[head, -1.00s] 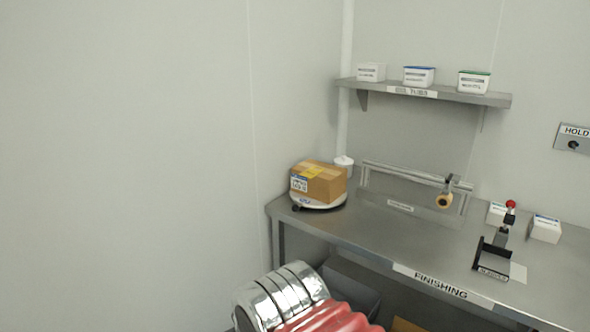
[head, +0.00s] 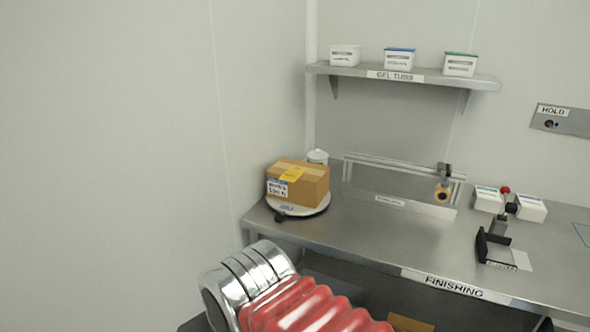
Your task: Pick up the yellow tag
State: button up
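A yellow tag (head: 292,174) lies on the top of a brown cardboard box (head: 312,186), lapping toward its front edge above a white label. The box sits on a round white turntable or scale (head: 300,209) at the left end of the steel bench. My arm, chrome with a red ribbed sleeve, shows at the bottom of the head view, below and in front of the bench. My gripper is not in view.
The steel bench (head: 380,232) marked FINISHING carries a metal frame with a tape roll (head: 443,194), a small press with a red knob (head: 497,238) and white cartons (head: 530,208). A shelf (head: 420,78) holds tubs above. A wall stands close left of the box.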

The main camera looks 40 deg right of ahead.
aim_at(291, 176)
jog(key=z, duration=0.35)
jog(key=i, duration=0.55)
jog(key=z, duration=0.75)
jog(key=i, duration=0.5)
jog(key=z, duration=0.35)
